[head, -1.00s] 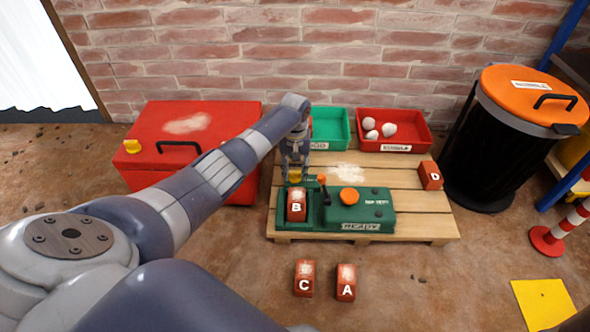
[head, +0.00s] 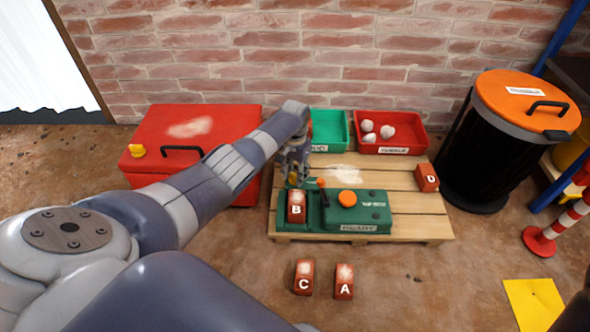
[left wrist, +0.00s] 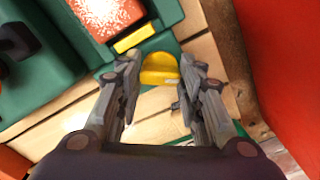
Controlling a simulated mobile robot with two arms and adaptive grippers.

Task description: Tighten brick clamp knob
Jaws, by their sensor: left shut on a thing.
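The green clamp machine (head: 378,215), labelled READY, sits on the wooden pallet. Brick B (head: 296,208) lies in its left bay. In the left wrist view, brick B (left wrist: 98,14) is against a yellow clamp pad (left wrist: 135,39). The yellow clamp knob (left wrist: 158,70) sits just outside the pad. My left gripper (left wrist: 157,76) is shut on the knob, one finger on each side. In the head view, the left gripper (head: 293,180) is at the machine's back left corner and largely hides the knob. My right gripper is not in view.
An orange-tipped lever (head: 320,182) stands close right of the gripper, beside an orange button (head: 347,198). Behind are a green bin (head: 329,146) and a red bin (head: 392,150). Brick D (head: 427,178) is on the pallet; bricks C (head: 304,277) and A (head: 344,282) are on the floor.

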